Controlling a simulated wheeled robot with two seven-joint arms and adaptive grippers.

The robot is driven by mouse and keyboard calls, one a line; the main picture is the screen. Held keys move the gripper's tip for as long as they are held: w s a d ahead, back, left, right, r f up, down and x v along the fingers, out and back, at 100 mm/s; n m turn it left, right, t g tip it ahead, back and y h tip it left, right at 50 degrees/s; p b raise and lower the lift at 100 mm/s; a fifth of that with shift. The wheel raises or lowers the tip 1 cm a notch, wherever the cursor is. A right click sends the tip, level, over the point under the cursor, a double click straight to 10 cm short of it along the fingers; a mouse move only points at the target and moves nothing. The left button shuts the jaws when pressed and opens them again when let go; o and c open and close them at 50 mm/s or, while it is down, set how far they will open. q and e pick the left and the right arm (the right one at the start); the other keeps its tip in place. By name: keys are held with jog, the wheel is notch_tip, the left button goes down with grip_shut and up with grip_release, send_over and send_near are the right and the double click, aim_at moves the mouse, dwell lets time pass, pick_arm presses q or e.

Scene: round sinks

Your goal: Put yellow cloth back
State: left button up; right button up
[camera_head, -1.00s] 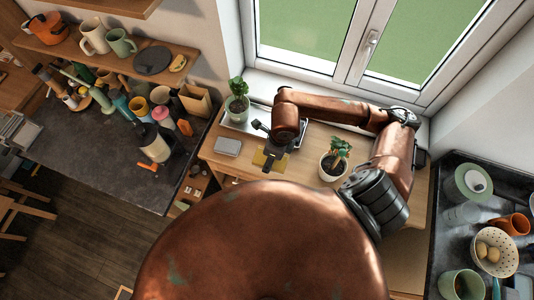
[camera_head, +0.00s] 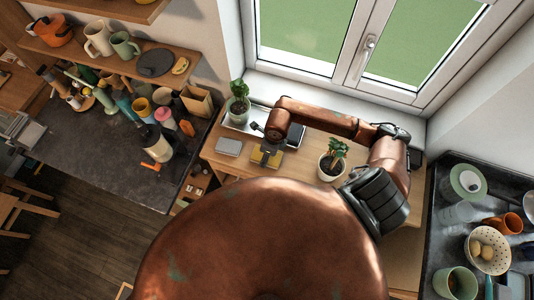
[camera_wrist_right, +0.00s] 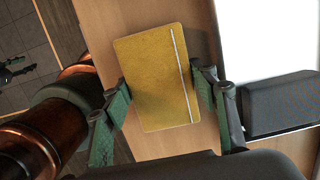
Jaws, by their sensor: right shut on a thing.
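The yellow cloth shows in the right wrist view (camera_wrist_right: 152,80) as a flat, neat rectangle with a thin pale stripe along its right side. In the head view the yellow cloth (camera_head: 257,156) is partly hidden behind my right gripper (camera_head: 267,157), over the wooden desk under the window. In the wrist view the green-padded fingers of my right gripper (camera_wrist_right: 160,105) stand at its left and right edges, shut on it. Whether the cloth touches the desk cannot be told. My left gripper is not seen in the head view.
On the wooden desk (camera_head: 310,150) are a grey box (camera_head: 229,147) at left, a potted plant (camera_head: 333,162) at right and another plant (camera_head: 239,105) at back left. Dark counters with crowded kitchenware stand left (camera_head: 85,150) and right (camera_head: 455,215). The window (camera_head: 340,40) is behind.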

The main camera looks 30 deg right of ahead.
jog(key=shift+f, duration=0.1)
jog(key=o, duration=0.8)
jog(key=shift+f, duration=0.1)
jog(key=shift+c, duration=0.2)
jog(key=o, duration=0.5)
jog(key=shift+c, duration=0.2)
jog(key=shift+r, duration=0.25)
notch_tip(320, 180, up, 12)
jog(key=s+d+b, duration=0.1)
jog(key=b, duration=0.1)
jog(key=shift+s+d+f, duration=0.1)
